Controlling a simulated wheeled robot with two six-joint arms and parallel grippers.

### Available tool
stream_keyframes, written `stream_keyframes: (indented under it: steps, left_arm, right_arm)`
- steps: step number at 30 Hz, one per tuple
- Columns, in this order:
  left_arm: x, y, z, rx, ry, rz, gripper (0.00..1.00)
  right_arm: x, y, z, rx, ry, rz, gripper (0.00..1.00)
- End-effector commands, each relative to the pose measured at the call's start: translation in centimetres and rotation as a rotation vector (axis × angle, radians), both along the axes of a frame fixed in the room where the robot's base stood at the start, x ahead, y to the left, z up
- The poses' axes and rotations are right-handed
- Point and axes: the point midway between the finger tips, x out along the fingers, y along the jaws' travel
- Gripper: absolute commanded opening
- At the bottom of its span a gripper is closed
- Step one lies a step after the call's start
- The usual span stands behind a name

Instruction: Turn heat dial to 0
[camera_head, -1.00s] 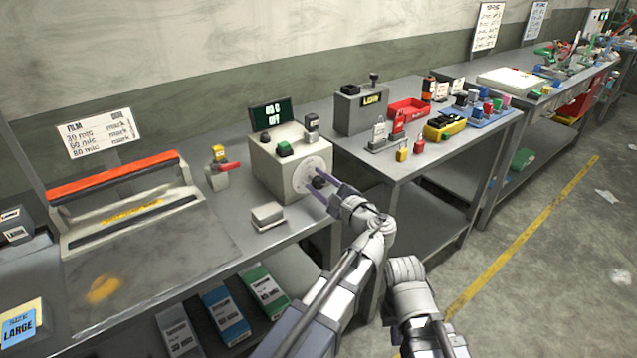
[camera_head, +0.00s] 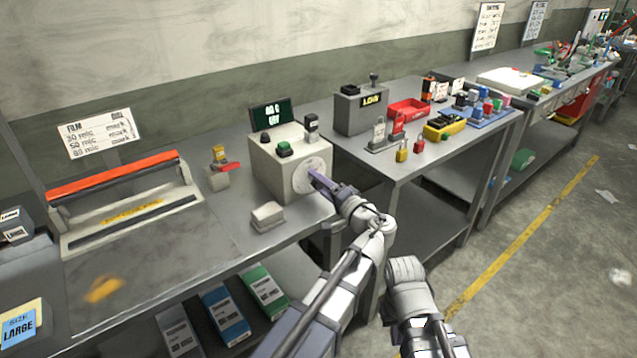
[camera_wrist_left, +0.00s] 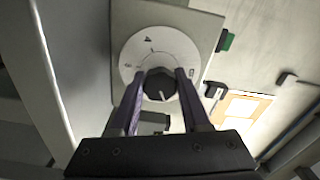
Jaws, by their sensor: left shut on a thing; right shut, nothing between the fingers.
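The heat dial is a pale round plate (camera_head: 304,176) with marks, on the front face of a beige control box (camera_head: 270,172). The dial plate also shows in the left wrist view (camera_wrist_left: 160,48), with its dark knob (camera_wrist_left: 160,86) below the plate's middle in the picture. My left gripper (camera_head: 318,180) is at the dial. In the left wrist view its two purple fingers (camera_wrist_left: 161,78) are shut on the knob, one on each side. A white line shows on the knob, pointing down in the picture. In the head view the fingers hide the knob.
A small pale block (camera_head: 267,215) lies in front. A sealer with an orange bar (camera_head: 115,178) is to the left. My right arm (camera_head: 410,285) is over the floor.

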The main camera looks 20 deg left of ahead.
Motion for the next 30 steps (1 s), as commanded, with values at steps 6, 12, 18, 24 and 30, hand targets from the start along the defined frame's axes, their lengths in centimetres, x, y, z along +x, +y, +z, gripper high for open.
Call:
stream_keyframes:
  steps: [6, 12, 18, 24, 30]
  left_arm:
    - [-0.10, 0.00, -0.09, -0.130, -0.161, 0.000, 0.00]
    - [-0.10, 0.00, -0.11, -0.247, -0.311, 0.001, 0.00]
    - [-0.11, 0.01, -0.11, -0.363, -0.460, 0.001, 0.00]
    - [-0.13, 0.01, -0.11, -0.473, -0.600, 0.002, 0.00]
    - [-0.13, 0.01, -0.12, -0.563, -0.715, 0.002, 0.00]
  right_arm:
    - [0.00, 0.00, -0.02, 0.000, 0.000, 0.000, 0.00]
    - [0.00, 0.00, -0.02, 0.000, 0.000, 0.000, 0.00]
    - [0.00, 0.00, -0.02, 0.000, 0.000, 0.000, 0.00]
    - [0.00, 0.00, -0.02, 0.000, 0.000, 0.000, 0.00]
    - [0.00, 0.00, -0.02, 0.000, 0.000, 0.000, 0.00]
